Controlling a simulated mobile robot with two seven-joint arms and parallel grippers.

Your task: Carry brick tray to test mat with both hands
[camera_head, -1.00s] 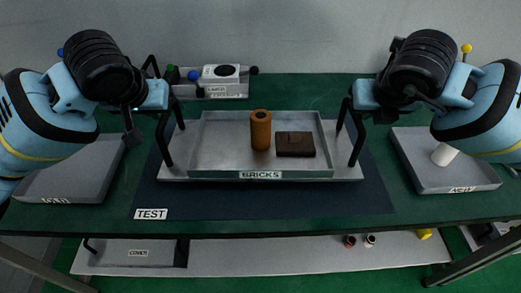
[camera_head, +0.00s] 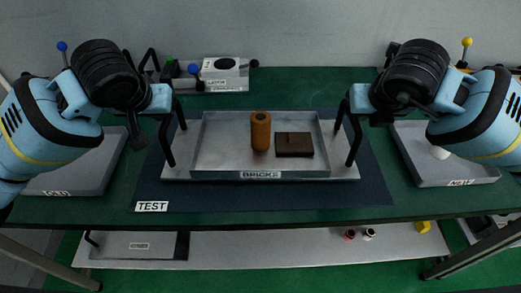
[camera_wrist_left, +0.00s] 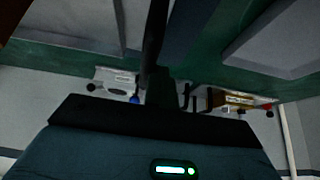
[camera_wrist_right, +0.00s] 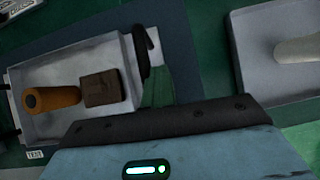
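The brick tray (camera_head: 262,172) is grey, with a BRICKS label on its front and a black arched handle at each end. It is level over the dark blue test mat (camera_head: 270,199); whether it touches the mat I cannot tell. An orange-brown cylinder (camera_head: 260,131) and a dark brown block (camera_head: 294,144) are in it. My left gripper (camera_head: 170,99) is shut on the left handle, and my right gripper (camera_head: 353,101) on the right handle; the fingertips are largely hidden. The tray also shows in the right wrist view (camera_wrist_right: 112,55).
A grey tray (camera_head: 75,177) lies on the left of the green table, and another (camera_head: 430,172), holding a white cylinder (camera_head: 440,153), on the right. A labelled grey holder (camera_head: 222,76) stands at the back. Below the table's front edge is a shelf (camera_head: 280,249) with small items.

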